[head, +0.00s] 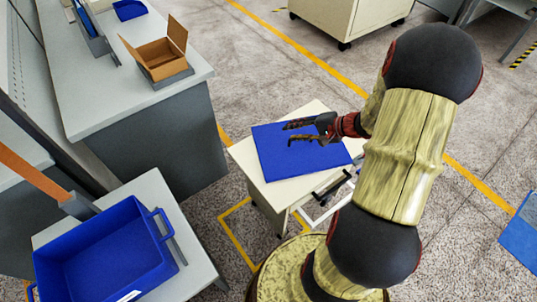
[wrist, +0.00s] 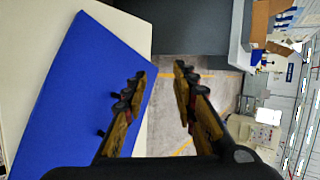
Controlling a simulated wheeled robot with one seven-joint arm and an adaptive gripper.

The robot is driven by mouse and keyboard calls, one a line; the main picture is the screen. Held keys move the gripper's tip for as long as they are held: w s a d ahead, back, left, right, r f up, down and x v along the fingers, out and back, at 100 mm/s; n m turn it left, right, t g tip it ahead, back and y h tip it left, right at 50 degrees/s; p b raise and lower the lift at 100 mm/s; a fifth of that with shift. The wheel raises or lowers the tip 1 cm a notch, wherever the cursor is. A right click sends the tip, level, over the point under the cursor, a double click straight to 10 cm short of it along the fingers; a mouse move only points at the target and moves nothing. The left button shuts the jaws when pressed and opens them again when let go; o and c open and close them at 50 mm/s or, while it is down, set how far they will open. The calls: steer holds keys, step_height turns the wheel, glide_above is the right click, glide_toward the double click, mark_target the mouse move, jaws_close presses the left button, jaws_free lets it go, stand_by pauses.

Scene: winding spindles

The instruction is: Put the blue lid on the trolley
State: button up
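The blue lid (head: 285,168) is a flat rectangle lying on the cream top of the small trolley (head: 242,156) in the middle of the head view. It looks flat and slightly turned, and its near edge reaches the front edge of the top. My gripper (head: 288,132) is open and empty, with its fingers over the lid. In the wrist view the open gripper (wrist: 160,75) has its left finger in front of the edge of the lid (wrist: 75,90) and its right finger clear of it. I cannot tell whether a finger touches the lid.
A blue bin (head: 105,250) stands on a grey table at lower left. An open cardboard box (head: 165,58) sits on the grey counter at upper left. A cream cabinet (head: 335,18) on wheels stands at the back. The floor right of the cabinet and trolley is mostly free.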

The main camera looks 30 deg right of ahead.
steer(key=s+a+r+n+g, duration=0.35)
steer(key=a+r, duration=0.25)
steer(key=a, duration=0.3)
steer(key=s+a+r+n+g, duration=0.2)
steer(key=a+r+n, duration=0.2)
steer(key=a+r, duration=0.4)
steer(key=s+a+r+n+t+h, duration=0.1)
steer(key=s+a+r+n+h, duration=0.1)
steer(key=s+a+r+n, duration=0.1)
steer(key=s+a+r+n+h, duration=0.2)
steer(key=s+r, duration=0.3)
steer(key=s, duration=0.3)
steer(key=shift+s+a+r+n+t+h, duration=0.2)
steer(key=shift+s+a+n+t+h, duration=0.15)
steer(key=shift+n+h, duration=0.35)
step_height(320, 180, up, 3)
steer(key=shift+f+p, duration=0.2)
steer(key=shift+p, duration=1.05)
